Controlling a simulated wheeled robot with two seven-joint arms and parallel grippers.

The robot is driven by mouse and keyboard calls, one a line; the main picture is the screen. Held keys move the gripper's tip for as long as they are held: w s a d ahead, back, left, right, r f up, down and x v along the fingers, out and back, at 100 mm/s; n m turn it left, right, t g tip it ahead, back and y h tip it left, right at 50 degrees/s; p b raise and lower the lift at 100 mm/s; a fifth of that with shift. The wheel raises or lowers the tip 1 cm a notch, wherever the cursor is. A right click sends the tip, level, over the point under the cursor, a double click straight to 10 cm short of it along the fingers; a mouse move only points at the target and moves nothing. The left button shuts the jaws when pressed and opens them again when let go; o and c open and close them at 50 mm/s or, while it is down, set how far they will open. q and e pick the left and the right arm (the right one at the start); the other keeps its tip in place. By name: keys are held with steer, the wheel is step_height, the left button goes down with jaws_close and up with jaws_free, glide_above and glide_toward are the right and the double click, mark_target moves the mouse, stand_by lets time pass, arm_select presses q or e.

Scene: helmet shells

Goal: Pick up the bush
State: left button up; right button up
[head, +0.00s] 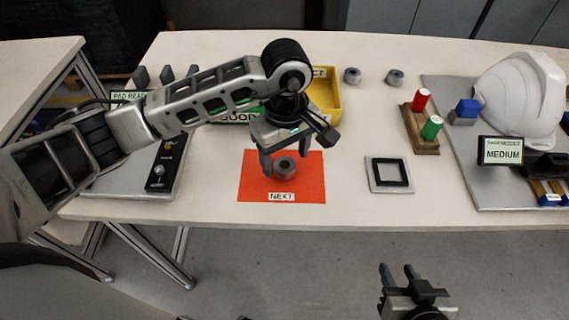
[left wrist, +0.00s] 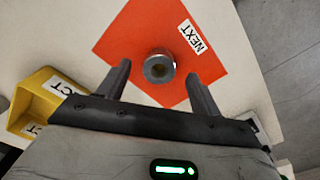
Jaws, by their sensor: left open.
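The bush (head: 284,167) is a short grey metal ring with a hole. It stands on the orange mat labelled NEXT (head: 255,185). My left gripper (head: 280,163) is open above the mat, close to the bush. In the left wrist view the bush (left wrist: 159,66) lies ahead of the two open fingers (left wrist: 160,85), roughly midway between them and apart from both. My right gripper (head: 399,274) is in front of the table at the bottom of the head view. Its two fingers stand apart with nothing between them.
A yellow bin (head: 328,98) stands behind my left gripper. Two more grey bushes (head: 352,75) (head: 395,77) stand at the back. A framed square pad (head: 389,173) lies right of the mat. A wooden block with red and green caps (head: 421,138) and a white helmet (head: 520,92) are further right.

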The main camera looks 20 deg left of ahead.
mark_target(284, 168)
arm_select(q)
step_height(284, 168, down, 2)
steer(key=shift+f, duration=0.15)
steer(key=c, duration=1)
steer(key=shift+o, duration=0.2)
